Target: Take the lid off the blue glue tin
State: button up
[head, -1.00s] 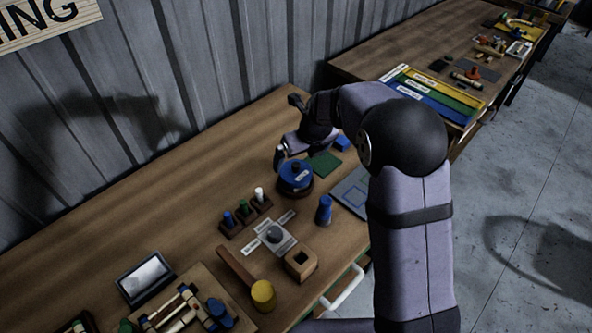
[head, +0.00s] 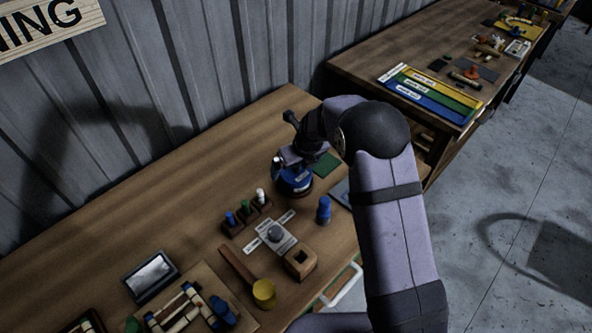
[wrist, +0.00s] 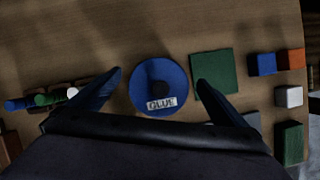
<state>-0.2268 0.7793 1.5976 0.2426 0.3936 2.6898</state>
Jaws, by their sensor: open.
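The blue glue tin (head: 294,184) stands on the wooden bench in the head view, on a dark round base. Its blue lid (wrist: 146,101) with a dark knob (wrist: 160,88) and a "GLUE" label (wrist: 161,103) shows from above in the wrist view, and the lid is on the tin. My gripper (wrist: 160,78) is open and above the tin, with one finger on each side of the lid in the picture. The fingers look apart from the lid. In the head view my gripper (head: 285,162) hides the top of the tin.
A green square (wrist: 215,75) lies right of the tin, with small coloured blocks (wrist: 262,64) beyond. A rack of coloured pegs (head: 246,217) stands to the left. A blue bottle (head: 324,210) and a mallet (head: 262,291) are nearer the front. The bench's back left is clear.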

jog(key=shift+c, duration=0.3)
jog(key=c, duration=1.1)
jog(key=shift+o, duration=0.2)
jog(key=shift+r, duration=0.1)
